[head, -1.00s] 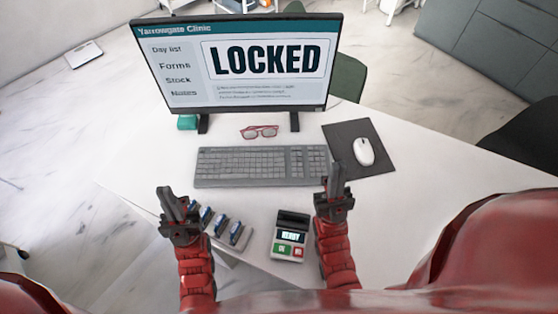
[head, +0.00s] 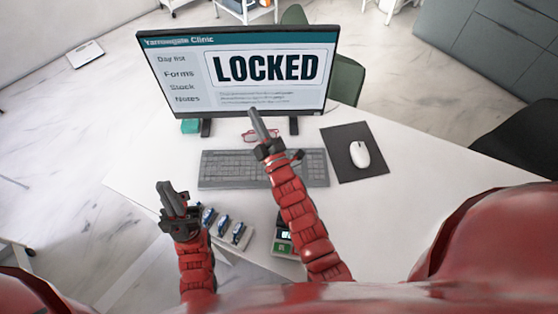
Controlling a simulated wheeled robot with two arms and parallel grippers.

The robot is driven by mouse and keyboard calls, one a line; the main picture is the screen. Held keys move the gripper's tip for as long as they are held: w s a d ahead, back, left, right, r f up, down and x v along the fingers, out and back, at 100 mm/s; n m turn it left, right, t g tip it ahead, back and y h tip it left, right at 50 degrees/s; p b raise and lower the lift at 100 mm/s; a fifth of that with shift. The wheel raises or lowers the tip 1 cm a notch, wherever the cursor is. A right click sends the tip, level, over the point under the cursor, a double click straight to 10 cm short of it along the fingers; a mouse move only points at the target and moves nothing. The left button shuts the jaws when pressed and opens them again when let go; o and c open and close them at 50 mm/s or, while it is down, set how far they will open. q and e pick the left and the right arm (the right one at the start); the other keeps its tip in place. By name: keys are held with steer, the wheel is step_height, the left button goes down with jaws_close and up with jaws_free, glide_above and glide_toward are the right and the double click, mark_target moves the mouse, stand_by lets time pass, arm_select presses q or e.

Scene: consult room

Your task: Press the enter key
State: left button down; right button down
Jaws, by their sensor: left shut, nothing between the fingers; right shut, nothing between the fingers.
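The grey keyboard (head: 228,170) lies on the white desk below the monitor (head: 240,72), whose screen reads LOCKED. The enter key is too small to make out. My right gripper (head: 254,114) is shut and empty; in the picture it reaches across the keyboard, its fingertips over the lower edge of the monitor. Its wrist and forearm hide part of the keyboard's right half. I cannot tell its height above the desk. My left gripper (head: 165,188) is shut and empty, near the front left of the desk, below the keyboard's left end.
A white mouse (head: 360,154) rests on a dark mat (head: 343,138) to the right. Red glasses (head: 262,136) lie behind the keyboard, partly hidden. A card reader (head: 281,245), partly covered by my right arm, and a holder with several blue items (head: 223,222) stand in front.

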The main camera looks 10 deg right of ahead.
steer(key=s+d+f+n+g+h+p, duration=0.3)
steer(key=d+f+n+g+h+p, duration=0.2)
steer(key=f+n+g+h, duration=0.2)
step_height(320, 180, down, 4)
steer(key=g+h, duration=0.2)
steer(key=g, duration=0.2)
steer(key=shift+d+r+g, duration=0.2)
steer(key=shift+d+g, duration=0.05)
steer(key=shift+g, duration=0.15)
steer(key=shift+s+f, duration=0.1)
step_height(320, 180, down, 6)
steer(key=b, duration=0.7)
steer(key=shift+f, duration=0.15)
steer(key=shift+f+b, duration=0.4)
steer(key=shift+f, duration=0.75)
steer(key=shift+f, duration=0.1)
